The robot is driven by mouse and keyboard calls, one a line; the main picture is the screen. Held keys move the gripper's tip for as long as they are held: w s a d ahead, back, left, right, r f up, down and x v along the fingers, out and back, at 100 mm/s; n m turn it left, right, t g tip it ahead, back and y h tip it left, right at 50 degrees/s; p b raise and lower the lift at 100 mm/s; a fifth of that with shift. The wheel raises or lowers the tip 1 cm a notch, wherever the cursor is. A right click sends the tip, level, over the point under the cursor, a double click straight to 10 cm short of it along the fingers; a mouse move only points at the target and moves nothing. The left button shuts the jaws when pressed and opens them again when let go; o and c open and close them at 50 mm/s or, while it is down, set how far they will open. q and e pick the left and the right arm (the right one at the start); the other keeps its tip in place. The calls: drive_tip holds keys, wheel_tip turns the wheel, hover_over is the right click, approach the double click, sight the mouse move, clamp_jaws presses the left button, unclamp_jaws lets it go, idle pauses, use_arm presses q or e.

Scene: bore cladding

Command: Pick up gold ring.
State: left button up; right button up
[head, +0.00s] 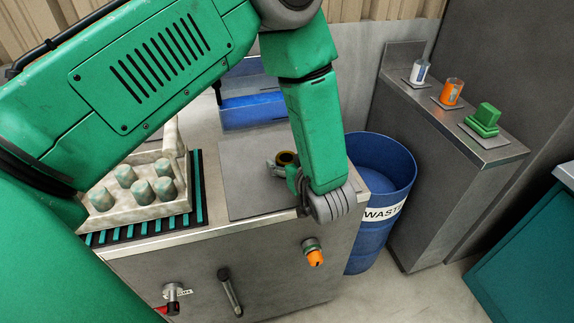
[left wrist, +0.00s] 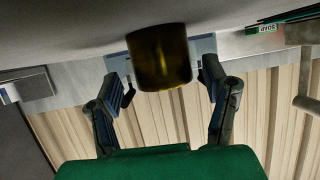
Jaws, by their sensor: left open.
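The gold ring (head: 288,158) stands on the grey plate on the bench, partly hidden behind my left gripper and forearm. In the left wrist view, which is upside down, the gold ring (left wrist: 160,58) is a dark gold cylinder near the picture's middle. My left gripper (head: 283,167) is low over the plate right beside the ring. Its two fingers (left wrist: 167,88) are spread, with the ring in line with the gap between them. I cannot tell whether a finger touches it. Nothing is held. My right gripper is not in view.
A pale tray (head: 118,218) with several grey-green cylinders stands left on a slatted mat (head: 195,185). A blue bin (head: 250,112) is behind the plate (head: 240,190). A blue waste barrel (head: 378,175) stands right of the bench. A ledge (head: 455,120) holds a white cup, an orange cup and a green block.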

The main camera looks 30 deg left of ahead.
use_arm(q)
drive_tip(key=shift+w+f, duration=0.1)
drive_tip(key=shift+w, duration=0.15)
drive_tip(key=shift+a, duration=0.4)
drive_tip(key=c, duration=0.5)
drive_tip(key=shift+s+a+f, duration=0.1)
drive_tip(key=shift+a+f, duration=0.05)
drive_tip(key=shift+a, duration=0.3)
drive_tip(key=c, duration=1)
drive_tip(key=shift+d, duration=0.1)
